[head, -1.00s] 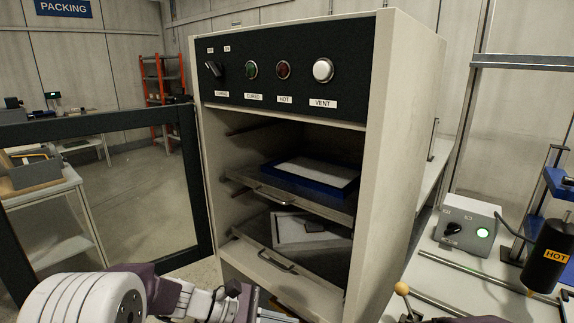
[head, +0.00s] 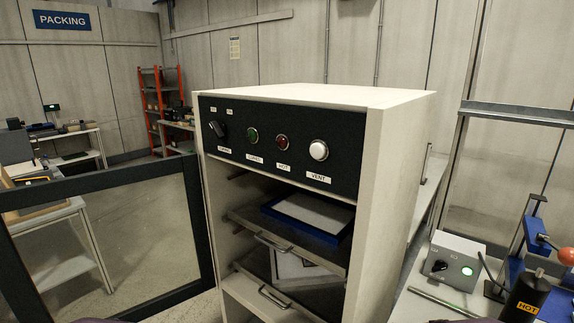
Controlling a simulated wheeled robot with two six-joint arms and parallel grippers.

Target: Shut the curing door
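The curing door (head: 110,177), a dark frame around a clear pane, stands wide open to the left of the curing cabinet (head: 400,165). Its right-hand upright meets the cabinet's left front edge. The cabinet front is open below the dark control panel (head: 265,165). Inside, a blue-rimmed tray (head: 335,238) with a pale sheet lies on the upper pull-out shelf (head: 240,214). A pale grey tray (head: 290,268) sits on the lower shelf (head: 245,269). Neither gripper shows; only slivers of dark shapes appear at the bottom edge.
A grey control box (head: 455,258) with a lit green button stands on the bench at the right, near a black HOT canister (head: 527,297) and a blue press (head: 520,240). A side table (head: 75,205) stands at the left, partly seen through the door's pane.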

